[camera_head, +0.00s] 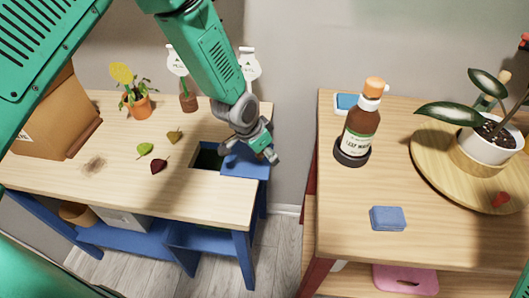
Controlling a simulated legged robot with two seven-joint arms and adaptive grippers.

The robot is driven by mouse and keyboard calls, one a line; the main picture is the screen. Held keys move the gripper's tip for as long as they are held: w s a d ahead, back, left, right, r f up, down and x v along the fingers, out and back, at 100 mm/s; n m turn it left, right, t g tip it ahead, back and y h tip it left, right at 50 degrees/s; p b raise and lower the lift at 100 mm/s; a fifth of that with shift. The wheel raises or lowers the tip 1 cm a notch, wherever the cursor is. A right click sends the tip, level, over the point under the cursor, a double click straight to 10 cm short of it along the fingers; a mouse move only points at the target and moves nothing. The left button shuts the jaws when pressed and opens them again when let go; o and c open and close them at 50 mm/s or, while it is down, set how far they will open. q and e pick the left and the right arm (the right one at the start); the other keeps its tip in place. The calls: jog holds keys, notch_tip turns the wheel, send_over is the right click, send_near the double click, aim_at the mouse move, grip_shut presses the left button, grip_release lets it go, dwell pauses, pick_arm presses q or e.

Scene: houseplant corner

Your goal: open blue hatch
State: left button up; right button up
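The blue hatch (244,168) is a flat blue panel at the right end of the left table. A dark square opening (207,158) shows just left of it, so the hatch is at least partly open. My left gripper (250,154) is at the hatch's back edge, over or touching it; I cannot tell which. Its fingers overlap the panel and hide part of it, and whether they are open or shut is unclear. My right gripper is not in view.
The left table (120,180) holds loose leaves, a potted plant (139,105) and a cardboard box (52,120). A gap separates it from the right table (345,215), which holds a brown bottle (361,128), a blue sponge-like block (388,218) and a plant on a round board (436,165).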

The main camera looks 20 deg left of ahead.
aim_at(250, 168)
pick_arm(q)
jog(key=shift+s+a, duration=0.1)
jog(key=shift+a, duration=0.5)
jog(key=shift+a+r, duration=0.1)
jog(key=shift+r, duration=0.05)
jog(key=v, duration=1.1)
jog(key=shift+s+a+r, duration=0.15)
jog(key=shift+a+r, duration=0.05)
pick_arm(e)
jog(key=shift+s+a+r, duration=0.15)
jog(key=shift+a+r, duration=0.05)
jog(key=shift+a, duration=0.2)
pick_arm(q)
jog(key=shift+d, duration=0.3)
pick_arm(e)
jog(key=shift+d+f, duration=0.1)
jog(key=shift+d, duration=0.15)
